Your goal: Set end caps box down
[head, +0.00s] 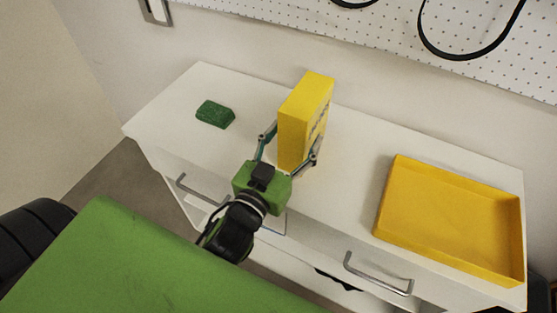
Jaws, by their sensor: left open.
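A yellow box (299,134), which I take to be the end caps box, stands upright on the white cabinet top (345,183). Dark lettering shows on its right side. My left gripper (287,147) is open, with one finger on each side of the box's lower part. I cannot tell whether the fingers touch it. The bottom edge of the box is partly hidden by the gripper. My right gripper is not in view.
A green block (215,114) lies on the cabinet top to the left. A shallow yellow tray (447,215) sits at the right end. The top between box and tray is clear. A white pegboard (300,22) with black cables is behind.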

